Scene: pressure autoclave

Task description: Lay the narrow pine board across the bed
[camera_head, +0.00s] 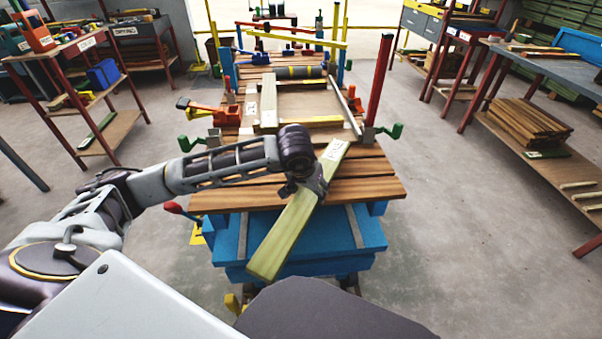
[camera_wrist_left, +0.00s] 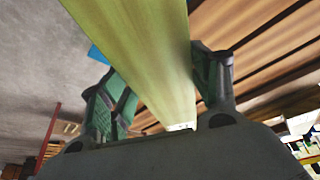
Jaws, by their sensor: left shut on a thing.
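My left gripper (camera_head: 314,184) is shut on the narrow pine board (camera_head: 288,232), a pale greenish-yellow plank with a white label near its far end. The board slants over the near end of the slatted wooden bed (camera_head: 372,178), its near end sticking out past the bed's front edge. Whether it touches the slats is not clear. In the left wrist view the board (camera_wrist_left: 140,50) runs between the two green-padded fingers (camera_wrist_left: 165,92). My right gripper is not in view.
On the bed, other pale boards (camera_head: 268,100) form a frame farther back. A red post (camera_head: 379,80) and green clamp handles (camera_head: 390,131) stand at the right side, a green handle (camera_head: 200,140) and red clamp (camera_head: 212,113) at the left. Shelved tables flank both sides. Floor between is clear.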

